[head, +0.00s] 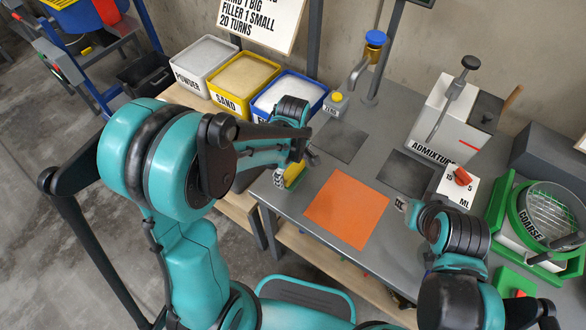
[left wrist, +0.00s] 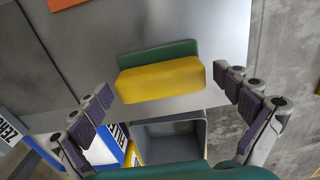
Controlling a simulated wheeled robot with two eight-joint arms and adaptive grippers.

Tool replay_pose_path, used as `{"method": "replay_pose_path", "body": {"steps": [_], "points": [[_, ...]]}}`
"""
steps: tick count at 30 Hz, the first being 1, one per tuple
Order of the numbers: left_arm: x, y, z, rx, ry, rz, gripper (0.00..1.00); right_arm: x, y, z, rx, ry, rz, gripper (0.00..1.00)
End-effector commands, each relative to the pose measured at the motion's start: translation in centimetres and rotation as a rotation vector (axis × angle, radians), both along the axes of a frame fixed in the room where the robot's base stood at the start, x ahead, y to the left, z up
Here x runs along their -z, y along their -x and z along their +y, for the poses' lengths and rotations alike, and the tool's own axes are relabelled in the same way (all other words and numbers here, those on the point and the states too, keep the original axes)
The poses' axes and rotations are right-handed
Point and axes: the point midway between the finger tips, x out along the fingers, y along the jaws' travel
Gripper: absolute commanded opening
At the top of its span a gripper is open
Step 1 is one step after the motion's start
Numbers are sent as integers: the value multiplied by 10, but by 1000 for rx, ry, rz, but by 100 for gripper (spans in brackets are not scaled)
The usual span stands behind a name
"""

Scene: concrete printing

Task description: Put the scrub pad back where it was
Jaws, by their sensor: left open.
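The scrub pad (head: 294,175), yellow with a green layer, lies on the grey worktop near its left edge. In the left wrist view the scrub pad (left wrist: 160,80) shows its yellow side toward me and green behind. My left gripper (head: 297,168) is at the pad, partly covering it in the head view. In the left wrist view its fingers are spread wide, one on each side of the pad, with gaps visible. My right gripper (head: 402,204) is low over the worktop, right of the orange mat; its fingers are too small to read.
An orange mat (head: 347,209) and two dark squares (head: 339,141) (head: 405,173) lie on the worktop. The sand bin (head: 245,82) and other bins stand at the back left. The admixture dispenser (head: 450,118) and coarse sieve (head: 550,214) are right. A grey open box (left wrist: 170,138) shows below the worktop edge.

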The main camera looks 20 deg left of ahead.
Motion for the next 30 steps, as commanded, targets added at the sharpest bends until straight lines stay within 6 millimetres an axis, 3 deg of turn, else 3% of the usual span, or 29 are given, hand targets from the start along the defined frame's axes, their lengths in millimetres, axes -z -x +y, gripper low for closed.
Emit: {"method": "replay_pose_path", "body": {"steps": [8,21,30], "points": [[-13,0,0,0,0,0,100,-8,0,0,0,0,0,33],[-104,0,0,0,0,0,100,-43,0,0,0,0,0,33],[-132,7,3,61,2,-31,100,-48,0,0,0,0,0,33]]}}
